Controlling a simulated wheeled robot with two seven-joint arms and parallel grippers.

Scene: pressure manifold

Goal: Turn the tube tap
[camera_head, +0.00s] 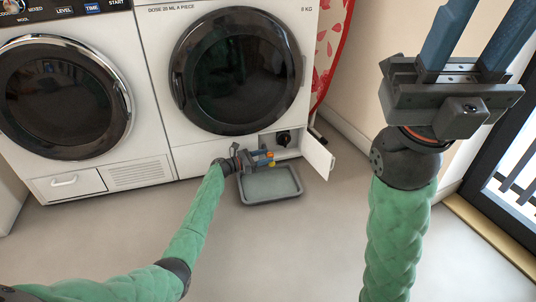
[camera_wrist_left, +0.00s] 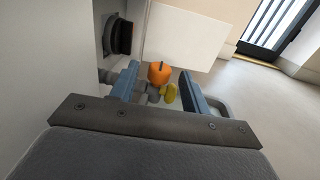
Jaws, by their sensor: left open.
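The tube tap shows as an orange knob (camera_wrist_left: 159,72) beside a yellow piece (camera_wrist_left: 171,92) and grey parts, low in front of the right washing machine. In the head view the orange knob (camera_head: 270,154) is small and partly hidden. My left gripper (camera_head: 265,159) is open at the tap. In the left wrist view its fingers (camera_wrist_left: 160,88) stand on either side of the tap, with gaps visible; contact cannot be told. My right gripper (camera_head: 477,40) is raised at the upper right, fingers apart and empty, tips outside the picture.
A grey tray (camera_head: 288,198) lies on the floor below the tap. The small hatch door (camera_head: 318,155) stands open right of it, with a black round cap (camera_head: 284,138) inside the recess. Two washing machines stand behind. The floor in front is clear.

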